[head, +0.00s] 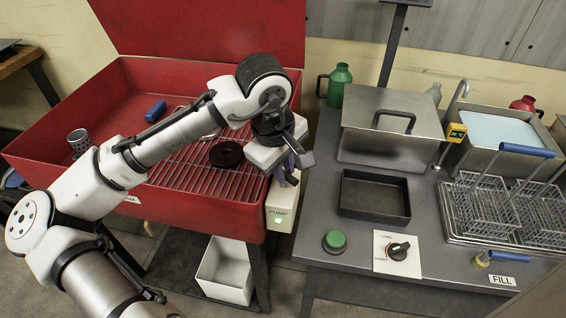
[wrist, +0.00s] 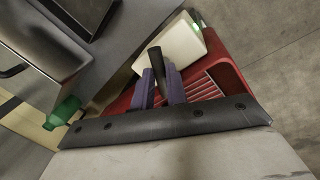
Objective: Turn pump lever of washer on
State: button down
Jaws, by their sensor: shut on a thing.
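The washer is a red basin (head: 200,213) with a raised red lid and a wire rack inside. Its cream pump box (head: 282,208), labelled PUMP, is on the right front corner and has a green glow on its face. My gripper (head: 287,173) is at the top of this box. In the wrist view, the dark pump lever (wrist: 155,58) stands out from the cream box (wrist: 185,48) between the purple fingers of my gripper (wrist: 163,82). The fingers are shut on the lever. In the head view, my gripper hides most of the lever.
A grey bench to the right holds a dark tray (head: 375,215), a green button (head: 334,241), a dial (head: 398,250), a lidded steel tank (head: 390,140) and wire baskets (head: 485,210). A black round part (head: 226,154) lies on the washer's rack. A white bin (head: 226,270) stands below.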

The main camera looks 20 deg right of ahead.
dwell(0.4)
jog(key=c, duration=1.4)
grip_release()
notch_tip(320, 180, up, 14)
jog(key=s+a, duration=0.1)
jog(key=a, duration=0.1)
jog(key=shift+a+f, duration=0.2)
jog(key=shift+s, duration=0.1)
